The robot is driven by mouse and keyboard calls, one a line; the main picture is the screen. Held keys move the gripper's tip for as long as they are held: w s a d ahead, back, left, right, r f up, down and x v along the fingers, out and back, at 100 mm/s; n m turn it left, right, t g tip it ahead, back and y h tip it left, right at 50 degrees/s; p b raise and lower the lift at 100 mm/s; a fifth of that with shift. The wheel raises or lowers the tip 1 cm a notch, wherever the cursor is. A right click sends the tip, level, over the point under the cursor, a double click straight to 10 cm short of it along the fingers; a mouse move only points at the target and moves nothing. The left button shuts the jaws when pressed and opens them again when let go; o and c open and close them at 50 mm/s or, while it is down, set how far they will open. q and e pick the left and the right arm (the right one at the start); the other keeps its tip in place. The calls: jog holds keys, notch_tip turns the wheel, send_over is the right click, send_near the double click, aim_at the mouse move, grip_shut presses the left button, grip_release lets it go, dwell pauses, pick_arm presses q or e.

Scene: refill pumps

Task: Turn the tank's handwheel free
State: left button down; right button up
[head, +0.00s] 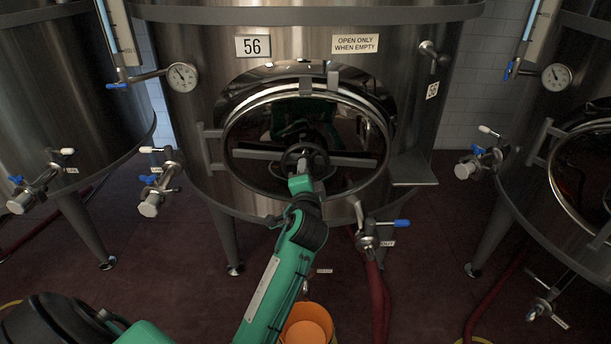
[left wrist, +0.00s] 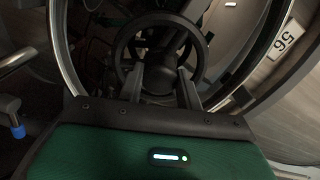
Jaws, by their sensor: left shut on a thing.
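The tank (head: 300,35) is a large steel vessel marked 56. Its oval door (head: 352,118) is in its rim, with a crossbar over it. The dark handwheel (head: 304,156) sits at the middle of the crossbar. My left gripper (head: 304,168) is at the handwheel's lower part. In the left wrist view the handwheel (left wrist: 158,28) is a black ring straight ahead, and my left gripper's fingers (left wrist: 160,85) are shut on its lower part. The exact contact is dark and partly hidden. My right gripper is not in view.
A valve with a blue lever (head: 400,223) and a red hose (head: 376,295) are below the door. A grey shelf (head: 413,168) juts out right of the door. An orange bucket (head: 308,325) stands on the floor. Other tanks flank both sides.

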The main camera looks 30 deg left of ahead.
pick_arm(q)
jog(key=shift+n, duration=0.4)
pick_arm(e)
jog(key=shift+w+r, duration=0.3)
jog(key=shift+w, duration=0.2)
pick_arm(q)
jog(key=c, duration=0.9)
grip_release()
jog(key=shift+c, duration=0.2)
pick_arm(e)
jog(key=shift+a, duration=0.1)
pick_arm(q)
jog(key=shift+s+d, duration=0.1)
jog(key=b+v, duration=0.1)
jog(key=v, duration=1.2)
jog(key=shift+s+b, duration=0.3)
jog(key=shift+b, duration=0.05)
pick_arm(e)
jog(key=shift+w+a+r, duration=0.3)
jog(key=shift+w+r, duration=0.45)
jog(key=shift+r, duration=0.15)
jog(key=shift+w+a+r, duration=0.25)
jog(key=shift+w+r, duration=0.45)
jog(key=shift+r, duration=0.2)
pick_arm(q)
jog(key=shift+w+d+f, duration=0.1)
